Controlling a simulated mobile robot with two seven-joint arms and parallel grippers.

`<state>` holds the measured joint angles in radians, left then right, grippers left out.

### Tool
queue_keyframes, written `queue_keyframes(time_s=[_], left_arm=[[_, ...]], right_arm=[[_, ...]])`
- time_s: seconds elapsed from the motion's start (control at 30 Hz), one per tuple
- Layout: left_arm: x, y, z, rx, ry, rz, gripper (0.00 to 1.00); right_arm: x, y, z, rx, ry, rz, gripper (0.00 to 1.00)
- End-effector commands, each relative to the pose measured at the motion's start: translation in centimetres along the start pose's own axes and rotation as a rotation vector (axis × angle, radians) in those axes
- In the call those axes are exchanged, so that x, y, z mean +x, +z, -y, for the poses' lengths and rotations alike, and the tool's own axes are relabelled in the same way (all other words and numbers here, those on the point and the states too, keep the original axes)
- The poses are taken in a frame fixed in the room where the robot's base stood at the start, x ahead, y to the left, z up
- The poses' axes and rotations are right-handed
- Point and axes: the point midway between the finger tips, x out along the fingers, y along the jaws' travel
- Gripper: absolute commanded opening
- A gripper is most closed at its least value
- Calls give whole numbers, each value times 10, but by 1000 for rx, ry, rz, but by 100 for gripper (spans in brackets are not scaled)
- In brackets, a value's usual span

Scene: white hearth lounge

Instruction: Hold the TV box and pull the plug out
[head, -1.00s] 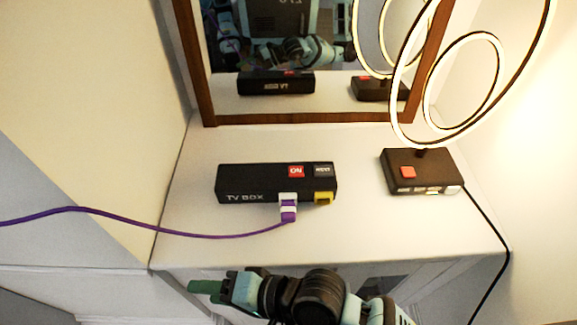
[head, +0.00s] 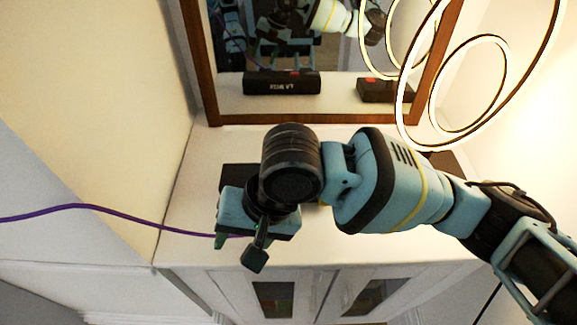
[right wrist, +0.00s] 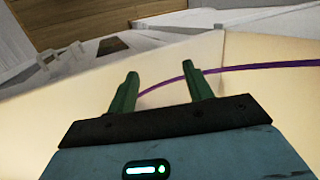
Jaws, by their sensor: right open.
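The black TV box (head: 238,176) lies on the white cabinet top, mostly hidden behind my right arm; only its left end shows. The plug is hidden in the head view. Its purple cable (head: 120,222) runs in from the left to my right gripper (head: 240,240), which is over the front of the box. In the right wrist view the right gripper (right wrist: 160,78) is open, with its two green fingers apart. The cable (right wrist: 260,66) passes by the fingers there; I cannot tell whether it touches them. My left gripper is not in view.
A mirror (head: 210,90) in a wooden frame stands behind and reflects the box. A ring lamp (head: 508,70) stands at the right, its base mostly hidden by my arm. The cabinet top (head: 180,225) is clear at the left, beside a pale wall.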

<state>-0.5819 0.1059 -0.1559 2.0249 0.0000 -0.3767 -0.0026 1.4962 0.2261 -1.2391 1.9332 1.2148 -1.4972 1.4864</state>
Motion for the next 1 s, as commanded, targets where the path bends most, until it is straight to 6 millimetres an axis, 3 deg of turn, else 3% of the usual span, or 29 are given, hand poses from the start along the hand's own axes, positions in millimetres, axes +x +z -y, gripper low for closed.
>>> queue_keyframes(time_s=[0.1,0.3,0.5,0.77,1.0], left_arm=[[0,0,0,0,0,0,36],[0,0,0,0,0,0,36],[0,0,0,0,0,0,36],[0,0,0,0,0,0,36],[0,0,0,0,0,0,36]], right_arm=[[-36,-21,-12,-3,133,-66,51],[-91,-42,-28,14,314,-154,51],[-122,-50,-35,30,409,-202,51],[-128,-51,-37,35,428,-211,51],[-110,-55,-45,36,428,-209,51]])
